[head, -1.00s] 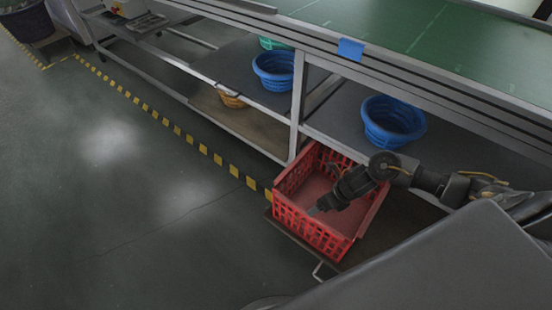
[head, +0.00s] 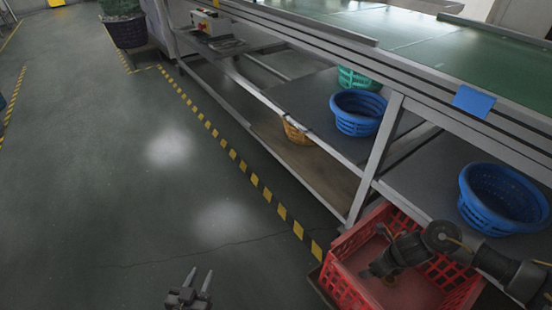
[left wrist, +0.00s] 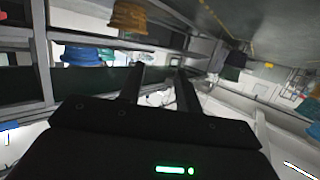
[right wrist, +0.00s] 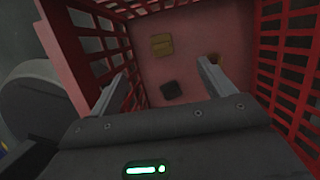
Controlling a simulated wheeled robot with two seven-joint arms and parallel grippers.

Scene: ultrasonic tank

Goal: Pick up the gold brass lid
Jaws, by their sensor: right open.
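My right gripper (right wrist: 162,72) is open and empty, pointing down into a red crate (head: 345,286). In the head view the right gripper (head: 371,273) hangs over the crate. On the crate's floor, the right wrist view shows a tan two-part block (right wrist: 161,45), a dark block (right wrist: 171,90), and a small brownish-gold piece (right wrist: 214,59) partly hidden by the right-hand finger. I cannot tell for sure which of these is the brass lid. My left gripper (head: 196,284) is open and empty above the floor, left of the crate; its fingers also show in the left wrist view (left wrist: 160,72).
A metal conveyor bench with shelves runs behind the crate. Blue baskets (head: 359,112) (head: 500,197), a green basket (head: 358,79) and an orange basket (head: 297,133) stand on the shelves. Yellow-black tape (head: 240,166) marks the floor, which is clear to the left.

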